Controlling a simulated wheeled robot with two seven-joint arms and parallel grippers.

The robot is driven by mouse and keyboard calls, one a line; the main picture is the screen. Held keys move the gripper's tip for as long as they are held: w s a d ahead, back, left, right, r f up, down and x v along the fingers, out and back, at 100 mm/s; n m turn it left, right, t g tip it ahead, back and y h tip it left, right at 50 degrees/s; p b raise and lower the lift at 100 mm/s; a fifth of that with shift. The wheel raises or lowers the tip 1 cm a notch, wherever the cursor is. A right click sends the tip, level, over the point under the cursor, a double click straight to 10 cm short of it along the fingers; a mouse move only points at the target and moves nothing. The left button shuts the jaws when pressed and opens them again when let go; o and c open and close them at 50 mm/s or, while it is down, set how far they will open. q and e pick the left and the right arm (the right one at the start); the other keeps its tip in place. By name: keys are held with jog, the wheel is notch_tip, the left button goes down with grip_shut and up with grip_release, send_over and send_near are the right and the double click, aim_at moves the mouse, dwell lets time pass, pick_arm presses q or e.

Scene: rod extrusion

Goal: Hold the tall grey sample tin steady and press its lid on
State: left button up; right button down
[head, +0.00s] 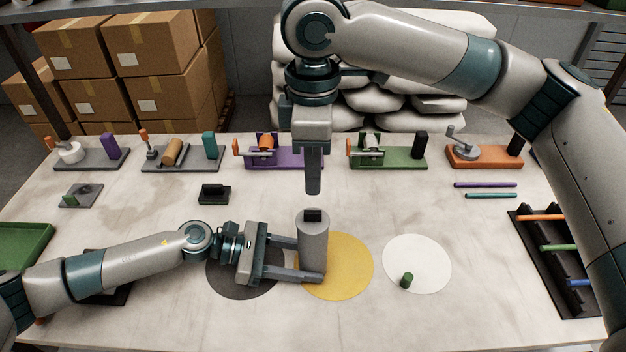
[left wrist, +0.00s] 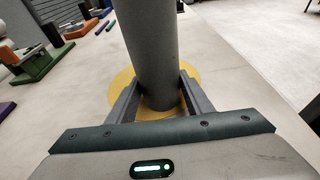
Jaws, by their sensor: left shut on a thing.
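The tall grey sample tin (head: 313,248) stands upright over the left part of the yellow disc. It also shows in the left wrist view (left wrist: 153,50), with its top out of the picture. A small black block, perhaps the lid's grip (head: 313,215), shows at its top; how the lid sits I cannot tell. My left gripper (head: 312,262) is shut on the tin low down, one finger on each side. My right gripper (head: 313,190) points down above the tin, with a gap between. Its fingers line up in the view, so their opening is hidden.
A yellow disc (head: 352,270), a dark disc (head: 235,285) and a white disc (head: 425,262) mark the table. A small green cylinder (head: 407,280) stands on the white one. A black rack with rods (head: 565,278) is at right. Several fixtures line the back, including a purple one (head: 290,160).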

jog(key=shift+r, duration=0.9)
pick_arm(q)
jog(key=o, duration=0.9)
jog(key=shift+c, duration=0.2)
jog(key=shift+a, duration=0.1)
jog(key=v, duration=1.2)
jog(key=shift+s, duration=0.1)
pick_arm(e)
jog(key=shift+s, duration=0.1)
